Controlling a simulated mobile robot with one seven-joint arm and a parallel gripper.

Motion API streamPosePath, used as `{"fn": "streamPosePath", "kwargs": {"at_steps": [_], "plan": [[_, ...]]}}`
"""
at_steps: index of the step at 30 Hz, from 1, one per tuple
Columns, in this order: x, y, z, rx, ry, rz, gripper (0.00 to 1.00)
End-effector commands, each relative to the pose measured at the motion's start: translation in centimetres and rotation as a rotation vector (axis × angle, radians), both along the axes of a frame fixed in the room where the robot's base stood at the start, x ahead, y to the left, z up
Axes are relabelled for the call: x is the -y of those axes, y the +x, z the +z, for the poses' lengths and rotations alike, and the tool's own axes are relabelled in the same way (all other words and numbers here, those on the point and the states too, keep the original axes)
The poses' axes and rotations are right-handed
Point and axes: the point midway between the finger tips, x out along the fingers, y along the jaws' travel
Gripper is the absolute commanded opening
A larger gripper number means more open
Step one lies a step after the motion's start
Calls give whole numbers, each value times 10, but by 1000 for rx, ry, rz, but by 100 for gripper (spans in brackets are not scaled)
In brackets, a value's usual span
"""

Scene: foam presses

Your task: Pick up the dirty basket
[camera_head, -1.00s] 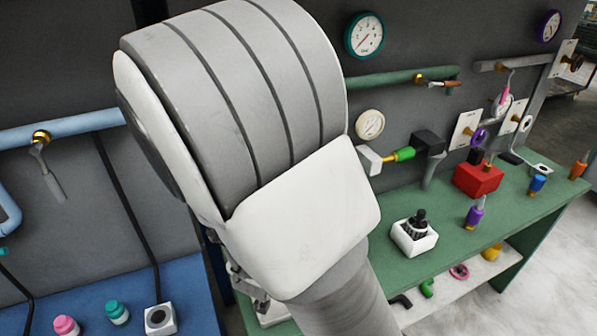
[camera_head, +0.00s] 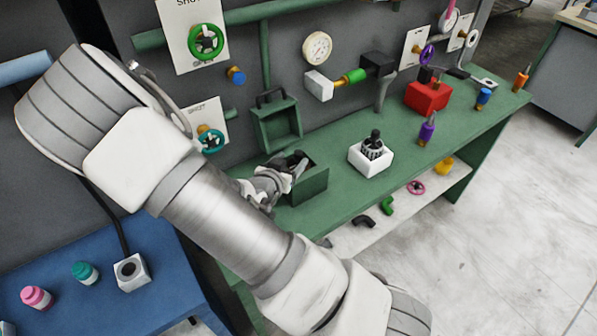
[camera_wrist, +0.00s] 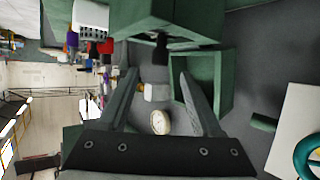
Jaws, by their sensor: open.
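Two green boxes could be the basket; I cannot tell which is dirty. One green box (camera_head: 311,187) stands on the green bench, with a dark part at its top beside my gripper. The other open green box (camera_head: 278,128), with a black handle, is up against the grey wall behind. My gripper (camera_head: 291,164) is at the top of the bench box and partly hidden by my arm. In the wrist view my gripper (camera_wrist: 157,78) is open, with a dark grip-like part (camera_wrist: 154,52) just beyond the fingertips, near a green box (camera_wrist: 165,15). An open green box (camera_wrist: 203,78) shows at right.
A white block (camera_head: 369,160) holding a dark ribbed part stands right of the bench box. A red box (camera_head: 428,96) and small bottles stand farther right. Valves and a gauge (camera_head: 317,48) are on the wall. A blue bench (camera_head: 85,265) is at lower left.

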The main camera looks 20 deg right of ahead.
Motion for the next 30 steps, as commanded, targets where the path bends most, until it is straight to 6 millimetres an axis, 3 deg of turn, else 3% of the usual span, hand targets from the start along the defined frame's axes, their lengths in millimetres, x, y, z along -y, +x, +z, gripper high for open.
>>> {"fn": "streamPosePath", "kwargs": {"at_steps": [18, 27, 30], "plan": [[39, 40, -28, 0, 0, 0, 66], [42, 44, -31, 0, 2, 1, 66], [42, 44, -30, 0, 2, 1, 50]]}}
